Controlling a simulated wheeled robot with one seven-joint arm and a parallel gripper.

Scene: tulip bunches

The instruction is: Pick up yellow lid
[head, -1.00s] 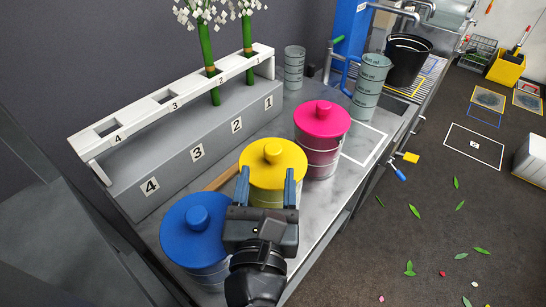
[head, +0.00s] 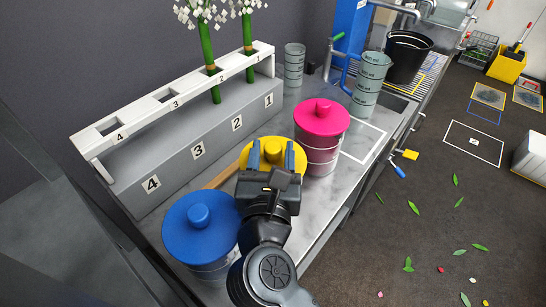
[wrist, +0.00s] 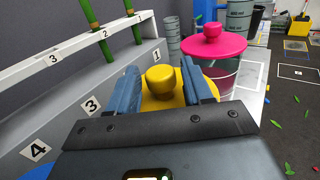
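The yellow lid (head: 274,150), with a round knob on top, sits on a container on the bench between the blue and the pink lids. In the wrist view the yellow lid (wrist: 178,101) and its knob show between my two blue fingers. My gripper (head: 272,155) is open, with one finger on each side of the knob and apart from it. The gripper body hides the near part of the lid and most of the container below it.
A blue-lidded container (head: 199,228) stands close on the left and a pink-lidded one (head: 322,117) close on the right. Behind is a grey numbered rack (head: 200,142) holding tall flower stems. Clear beakers (head: 368,85) stand farther back. A white rectangle (head: 365,143) marks bare bench.

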